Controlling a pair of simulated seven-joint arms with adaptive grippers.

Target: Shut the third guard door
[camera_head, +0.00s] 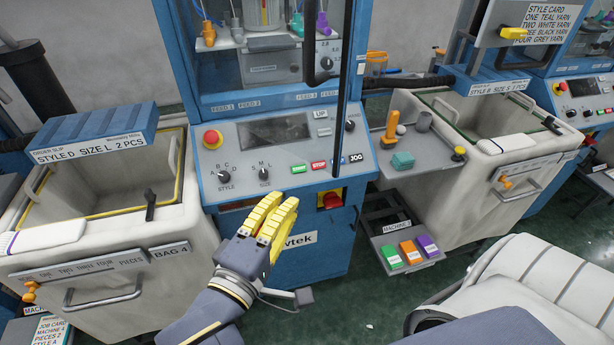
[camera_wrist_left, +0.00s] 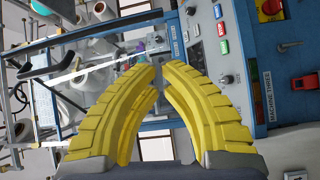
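The blue knitting machine in front of me has a clear guard door whose dark edge (camera_head: 345,90) juts toward me at the right of its window. The door looks swung open, seen almost edge-on, with a black handle (camera_head: 311,45) by the opening. In the left wrist view a blue front carries the label "MACHINE THREE" (camera_wrist_left: 257,97). My left gripper (camera_head: 282,200) has yellow ribbed fingers and is in front of the machine's lower front, below the control panel and apart from the door. Its fingertips (camera_wrist_left: 160,67) are close together with nothing visible between them. My right gripper is out of view.
The control panel (camera_head: 290,150) has a red stop button (camera_head: 212,139), knobs and coloured buttons. Wheeled bins stand left (camera_head: 100,250) and right (camera_head: 500,175). A side shelf (camera_head: 425,150) holds small items. A low tray (camera_head: 385,240) with coloured blocks juts out at lower right.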

